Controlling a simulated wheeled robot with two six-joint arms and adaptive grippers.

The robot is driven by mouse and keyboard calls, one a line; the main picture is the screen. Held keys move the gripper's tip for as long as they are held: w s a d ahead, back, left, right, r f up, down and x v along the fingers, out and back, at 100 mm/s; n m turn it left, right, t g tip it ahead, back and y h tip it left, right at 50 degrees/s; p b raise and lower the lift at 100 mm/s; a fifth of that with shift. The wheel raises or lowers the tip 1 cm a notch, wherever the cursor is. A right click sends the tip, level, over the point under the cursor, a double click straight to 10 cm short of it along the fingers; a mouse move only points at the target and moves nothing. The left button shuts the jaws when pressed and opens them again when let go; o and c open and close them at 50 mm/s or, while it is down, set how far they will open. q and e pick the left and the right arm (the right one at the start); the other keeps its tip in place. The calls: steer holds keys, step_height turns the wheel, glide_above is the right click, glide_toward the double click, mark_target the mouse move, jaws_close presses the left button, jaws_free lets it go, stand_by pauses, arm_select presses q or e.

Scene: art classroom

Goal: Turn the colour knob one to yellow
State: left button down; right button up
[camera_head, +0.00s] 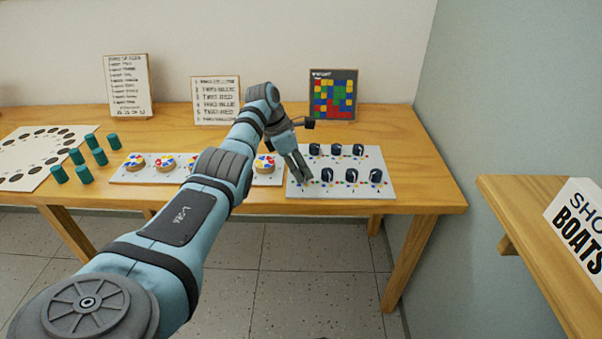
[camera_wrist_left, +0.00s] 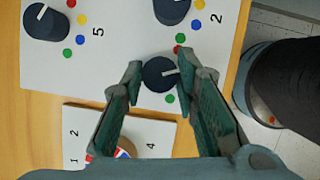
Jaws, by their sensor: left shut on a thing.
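A white panel (camera_head: 345,189) with several dark knobs stands on the right part of the table. My left gripper (camera_head: 304,178) is over its front left corner and hides the knob there in the head view. In the left wrist view, the fingers of my left gripper (camera_wrist_left: 165,82) are on either side of this dark blue knob (camera_wrist_left: 158,74), shut on it. The right finger covers part of the dot arc.
Knobs marked 2 (camera_wrist_left: 172,9) and 5 (camera_wrist_left: 45,22) are close by. A strip with colour discs (camera_head: 265,164) lies left of the panel. Teal cylinders (camera_head: 77,157) stand farther left. A colour-grid board (camera_head: 333,95) stands behind; a shelf (camera_head: 525,240) is at right.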

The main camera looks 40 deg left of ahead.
arm_select(q)
steer(key=shift+f+m+b, duration=0.1)
steer(key=shift+m+b, duration=0.2)
arm_select(e)
steer(key=shift+w+d+f, duration=0.1)
steer(key=shift+d+f, duration=0.4)
steer(key=shift+d, duration=0.1)
arm_select(q)
steer(key=c, duration=1.2)
jaws_free()
steer(key=shift+c, duration=0.2)
steer(key=v, duration=1.2)
steer(key=shift+a, duration=0.15)
arm_select(e)
steer(key=shift+a, duration=0.35)
arm_select(q)
steer(key=shift+w, duration=0.15)
